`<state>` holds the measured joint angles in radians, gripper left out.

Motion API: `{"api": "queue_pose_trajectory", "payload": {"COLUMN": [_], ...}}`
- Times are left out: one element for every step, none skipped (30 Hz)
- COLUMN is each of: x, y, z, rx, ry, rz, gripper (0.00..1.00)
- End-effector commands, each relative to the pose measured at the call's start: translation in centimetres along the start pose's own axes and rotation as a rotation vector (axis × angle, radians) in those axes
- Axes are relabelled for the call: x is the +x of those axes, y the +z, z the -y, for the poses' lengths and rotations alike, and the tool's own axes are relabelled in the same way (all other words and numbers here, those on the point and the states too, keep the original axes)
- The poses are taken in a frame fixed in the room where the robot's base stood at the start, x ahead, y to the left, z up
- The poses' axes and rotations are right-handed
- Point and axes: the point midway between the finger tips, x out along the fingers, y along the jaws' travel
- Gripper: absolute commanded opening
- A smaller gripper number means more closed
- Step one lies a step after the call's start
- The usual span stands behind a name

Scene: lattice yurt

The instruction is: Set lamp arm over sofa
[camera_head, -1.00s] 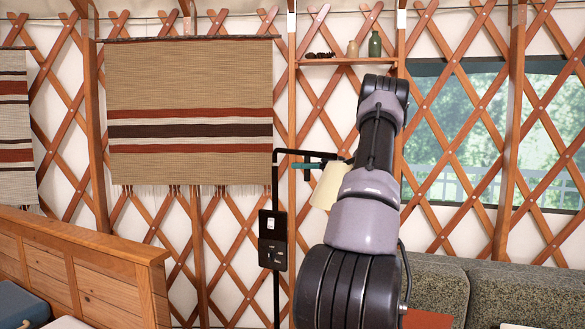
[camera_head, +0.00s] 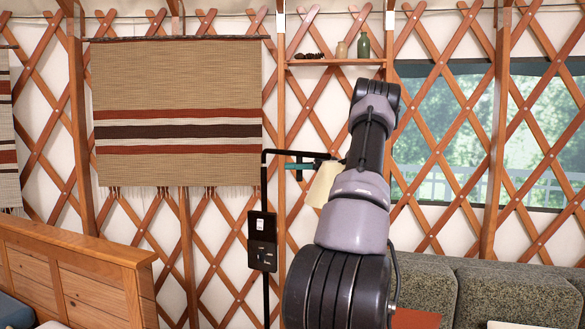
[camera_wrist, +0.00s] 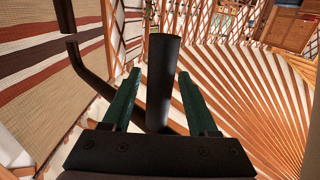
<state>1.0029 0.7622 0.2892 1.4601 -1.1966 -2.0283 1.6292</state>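The lamp has a black upright post (camera_head: 264,300) in the head view. Its thin black arm (camera_head: 285,152) runs right from the post's top to a cream shade (camera_head: 324,182), partly hidden behind my arm. My gripper shows as a teal finger (camera_head: 300,165) just below the lamp arm; the rest is hidden. In the wrist view my gripper's (camera_wrist: 160,74) green fingers stand apart with a thick black bar (camera_wrist: 163,80) between them. Whether they press on it is unclear. The sofa (camera_head: 500,295) is grey-green, at the lower right of the head view.
A wooden panelled partition (camera_head: 80,275) stands at the lower left. A wall shelf (camera_head: 335,62) carries bottles behind my arm. A woven hanging (camera_head: 175,90) covers the lattice wall behind the post. A red-orange surface (camera_head: 416,318) lies by the sofa.

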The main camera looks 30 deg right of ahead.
Motion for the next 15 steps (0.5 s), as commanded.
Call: {"api": "queue_pose_trajectory", "payload": {"x": [0.0, 0.0, 0.0, 0.0, -0.1, -0.4, -0.6, -1.0, -1.5, -2.0, -2.6, -3.4, -4.0, -4.8, -5.6], "y": [0.0, 0.0, 0.0, 0.0, 0.0, 0.0, 0.0, 0.0, 0.0, 0.0, 0.0, 0.0, 0.0, 0.0, 0.0], "z": [0.0, 0.0, 0.0, 0.0, 0.0, 0.0, -0.1, -0.1, -0.1, -0.1, -0.1, -0.1, -0.1, -0.1, -0.1], "rx": [0.000, 0.000, 0.000, 0.000, 0.000, 0.000, 0.000, 0.000, -0.001, -0.001, -0.001, 0.000, -0.002, -0.001, -0.001], "ry": [0.000, 0.000, 0.000, 0.000, 0.001, 0.001, 0.002, 0.002, 0.002, 0.002, 0.004, 0.004, 0.004, 0.005, 0.004], "rz": [0.000, 0.000, 0.000, -0.001, -0.001, -0.001, -0.001, -0.001, -0.001, -0.002, -0.002, -0.002, -0.002, -0.002, -0.001], "gripper": [0.59, 0.59, 0.59, 0.59, 0.59, 0.59, 0.59, 0.59, 0.59, 0.59, 0.59, 0.59, 0.59, 0.59, 0.59]}}
